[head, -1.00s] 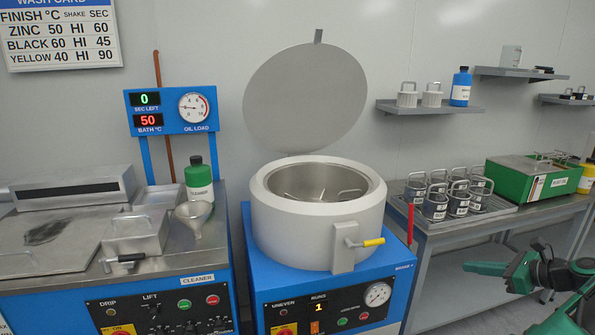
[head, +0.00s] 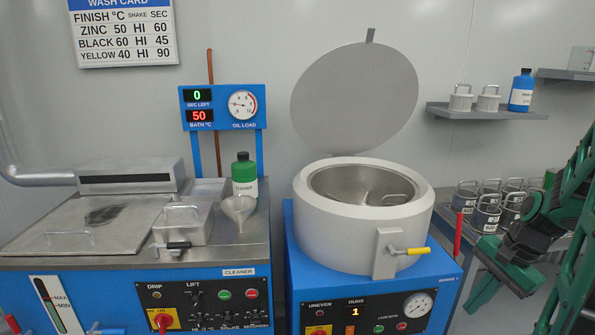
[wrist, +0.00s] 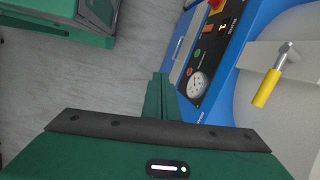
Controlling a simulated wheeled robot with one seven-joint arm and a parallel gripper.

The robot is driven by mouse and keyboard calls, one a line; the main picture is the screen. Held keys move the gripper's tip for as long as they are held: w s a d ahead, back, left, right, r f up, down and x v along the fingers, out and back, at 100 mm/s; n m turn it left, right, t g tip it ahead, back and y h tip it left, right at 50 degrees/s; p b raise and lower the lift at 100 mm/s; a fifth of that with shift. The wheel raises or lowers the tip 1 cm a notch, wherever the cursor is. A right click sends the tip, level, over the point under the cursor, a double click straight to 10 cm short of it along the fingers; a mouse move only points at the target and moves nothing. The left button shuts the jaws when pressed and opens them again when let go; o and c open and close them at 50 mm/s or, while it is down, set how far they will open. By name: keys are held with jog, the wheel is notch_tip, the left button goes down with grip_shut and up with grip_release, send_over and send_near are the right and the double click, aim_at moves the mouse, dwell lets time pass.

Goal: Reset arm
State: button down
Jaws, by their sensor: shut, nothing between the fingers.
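My green arm shows at the right edge of the head view. My gripper (wrist: 160,97) shows in the wrist view with its green fingers together and nothing between them. It is in free space beside the blue front of the spinner machine (head: 372,290). In the wrist view the spinner's round gauge (wrist: 197,85) and yellow-gripped handle (wrist: 268,86) lie to the right of the fingers. The spinner's round lid (head: 355,98) stands open above its pale drum (head: 335,232). The fingers touch nothing that I can see.
The blue cleaner machine (head: 85,262) stands at the left, with a green bottle (head: 244,176) and a funnel (head: 239,210) on top. Several labelled baskets (head: 483,217) stand on the right bench, partly behind my arm. A wall shelf (head: 470,112) holds two pale baskets and a blue bottle.

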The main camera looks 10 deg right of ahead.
jog(key=s+a+r+n+g+h, duration=0.1)
jog(key=s+a+r+n+h, duration=0.1)
jog(key=s+a+r+n, duration=0.4)
jog(key=shift+s+a+r+n+g, duration=0.4)
jog(key=shift+s+a+n, duration=1.6)
jog(key=shift+s, duration=0.5)
jog(key=shift+d, duration=0.15)
